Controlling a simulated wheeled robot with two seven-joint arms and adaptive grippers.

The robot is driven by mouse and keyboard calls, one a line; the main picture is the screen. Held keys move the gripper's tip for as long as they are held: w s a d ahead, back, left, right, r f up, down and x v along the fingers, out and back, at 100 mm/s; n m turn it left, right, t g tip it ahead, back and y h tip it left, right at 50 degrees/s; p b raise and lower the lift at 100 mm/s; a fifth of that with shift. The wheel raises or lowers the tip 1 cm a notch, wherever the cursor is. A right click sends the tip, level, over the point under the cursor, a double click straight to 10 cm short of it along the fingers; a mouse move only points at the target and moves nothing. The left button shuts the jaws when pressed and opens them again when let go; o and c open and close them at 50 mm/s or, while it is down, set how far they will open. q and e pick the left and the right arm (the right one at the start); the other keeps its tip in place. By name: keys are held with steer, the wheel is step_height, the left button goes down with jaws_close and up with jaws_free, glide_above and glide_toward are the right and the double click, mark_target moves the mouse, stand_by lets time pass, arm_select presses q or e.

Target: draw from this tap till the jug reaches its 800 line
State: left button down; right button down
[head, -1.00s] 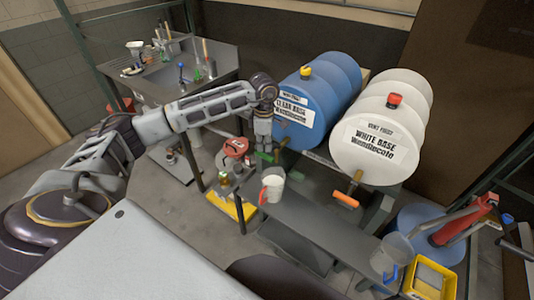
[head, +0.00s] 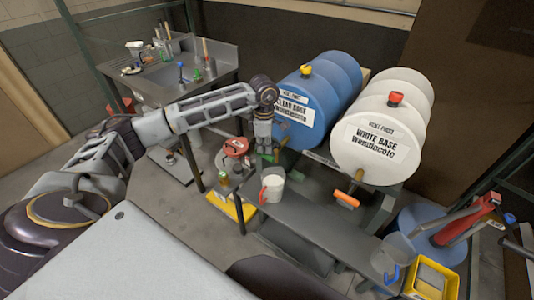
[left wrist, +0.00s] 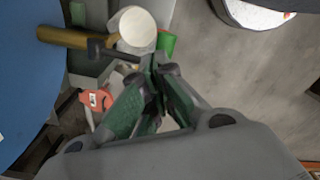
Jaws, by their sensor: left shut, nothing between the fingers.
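The blue clear-base drum (head: 318,95) lies on its side, and its brass tap (left wrist: 62,38) sticks out in the left wrist view. My left gripper (head: 264,147) is shut and empty, just above the jug by the tap handle; contact is unclear. My right gripper is not seen.
A red can (head: 236,147) and a yellow tray (head: 231,207) are left of the bench (head: 315,222). A clear jug (head: 393,257) stands at its near right end.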

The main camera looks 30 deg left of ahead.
arm_select(q)
steer(key=shift+f+b, duration=0.55)
steer(key=shift+f, duration=0.25)
steer(key=shift+r, duration=0.15)
steer(key=shift+r+p, duration=0.55)
steer(key=shift+r, duration=0.3)
steer(key=shift+r+p, duration=0.35)
steer(key=shift+r, duration=0.45)
steer(key=shift+r, duration=0.15)
step_height(320, 180, up, 5)
steer(key=p, duration=0.2)
steer(key=shift+p, duration=0.3)
stand_by(0.7)
